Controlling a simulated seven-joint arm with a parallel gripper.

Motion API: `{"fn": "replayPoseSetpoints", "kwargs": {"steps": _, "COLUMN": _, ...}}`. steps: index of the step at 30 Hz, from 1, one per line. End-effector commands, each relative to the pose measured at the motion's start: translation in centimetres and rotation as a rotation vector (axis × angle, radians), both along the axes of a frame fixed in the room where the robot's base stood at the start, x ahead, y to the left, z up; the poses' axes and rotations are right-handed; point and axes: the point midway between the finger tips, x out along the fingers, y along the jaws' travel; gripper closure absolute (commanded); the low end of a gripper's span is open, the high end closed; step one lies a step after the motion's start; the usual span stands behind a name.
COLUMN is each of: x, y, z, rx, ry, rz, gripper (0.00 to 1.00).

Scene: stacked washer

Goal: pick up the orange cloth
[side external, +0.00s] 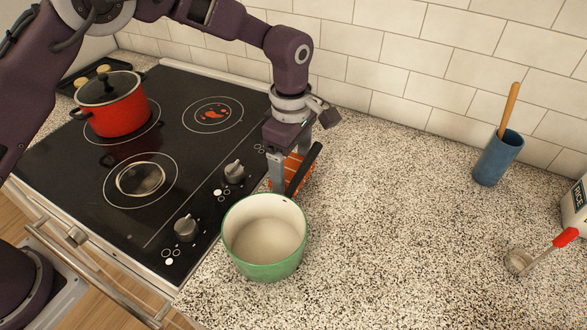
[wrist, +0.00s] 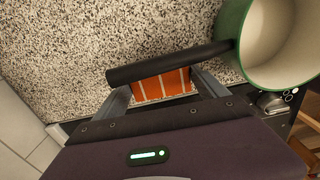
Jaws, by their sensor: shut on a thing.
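The orange cloth (side external: 291,170), with pale stripes, is at the counter's left side next to the cooktop. In the wrist view the cloth (wrist: 162,88) sits between the two fingers. My gripper (side external: 292,178) points down and is shut on the cloth; it also shows in the wrist view (wrist: 163,86). The black handle of the green pot passes in front of the cloth and hides part of it. I cannot tell whether the cloth touches the counter.
The green pot (side external: 264,237) stands close to my gripper, its black handle (side external: 303,170) beside the fingers. A red pot (side external: 116,112) is on the cooktop (side external: 60,175). A blue utensil holder (side external: 498,158) and a metal ladle (side external: 519,262) are at the right. The middle counter (side external: 400,220) is clear.

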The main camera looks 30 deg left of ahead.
Motion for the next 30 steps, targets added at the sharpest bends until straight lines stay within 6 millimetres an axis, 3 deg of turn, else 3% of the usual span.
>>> {"fn": "replayPoseSetpoints", "kwargs": {"steps": 6, "x": 0.1, "y": 3.7, "z": 0.4, "rx": 0.001, "ry": -0.001, "rz": 0.003, "gripper": 0.56}}
{"fn": "replayPoseSetpoints", "kwargs": {"steps": 21, "x": 0.1, "y": 3.5, "z": 12.3, "rx": 0.001, "ry": -0.002, "rz": 0.000, "gripper": 0.56}}
{"fn": "replayPoseSetpoints", "kwargs": {"steps": 30, "x": 0.0, "y": 3.6, "z": 13.8, "rx": 0.002, "ry": 0.002, "rz": 0.001, "gripper": 0.56}}
